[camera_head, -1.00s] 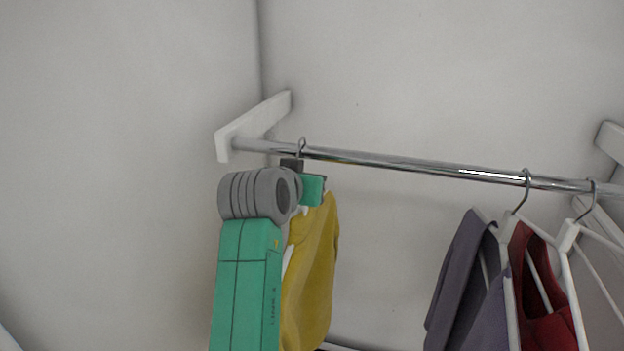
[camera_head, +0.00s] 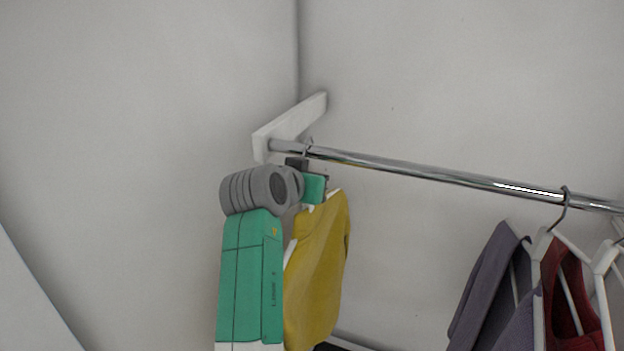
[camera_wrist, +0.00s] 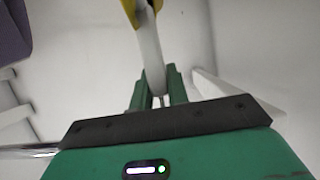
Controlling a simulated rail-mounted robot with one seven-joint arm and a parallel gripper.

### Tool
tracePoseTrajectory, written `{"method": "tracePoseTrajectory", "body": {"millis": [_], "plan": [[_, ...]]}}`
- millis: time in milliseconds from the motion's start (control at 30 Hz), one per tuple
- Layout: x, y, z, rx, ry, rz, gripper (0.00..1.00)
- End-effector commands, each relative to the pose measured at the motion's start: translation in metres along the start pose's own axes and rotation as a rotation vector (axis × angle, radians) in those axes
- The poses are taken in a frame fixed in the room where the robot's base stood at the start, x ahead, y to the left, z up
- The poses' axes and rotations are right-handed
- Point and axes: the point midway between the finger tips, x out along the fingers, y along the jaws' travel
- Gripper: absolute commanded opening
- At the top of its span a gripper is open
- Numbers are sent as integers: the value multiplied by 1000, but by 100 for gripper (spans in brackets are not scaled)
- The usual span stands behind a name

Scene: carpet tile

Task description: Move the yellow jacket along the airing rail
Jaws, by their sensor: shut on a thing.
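The yellow jacket (camera_head: 320,270) hangs on a white hanger near the left end of the chrome airing rail (camera_head: 420,173). The hanger's hook meets the rail close to the white end bracket (camera_head: 290,120). My gripper (camera_head: 314,188) is just below the rail, at the top of the jacket. In the wrist view its green fingers (camera_wrist: 158,95) are shut on the neck of the white hanger (camera_wrist: 149,55), with edges of the yellow jacket (camera_wrist: 129,8) beyond. My arm hides the jacket's left side in the head view.
A purple garment (camera_head: 485,285) and a red garment (camera_head: 570,300) hang on white hangers farther right. The rail between them and the yellow jacket is bare. Pale walls stand behind and to the left.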

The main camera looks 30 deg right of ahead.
Motion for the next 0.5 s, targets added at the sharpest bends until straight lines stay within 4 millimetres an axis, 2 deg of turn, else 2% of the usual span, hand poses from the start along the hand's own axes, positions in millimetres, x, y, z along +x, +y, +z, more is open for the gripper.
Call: {"method": "tracePoseTrajectory", "body": {"millis": [467,500], "plan": [[1,0,2,2,5,-1,0],[1,0,2,2,5,-1,18]]}}
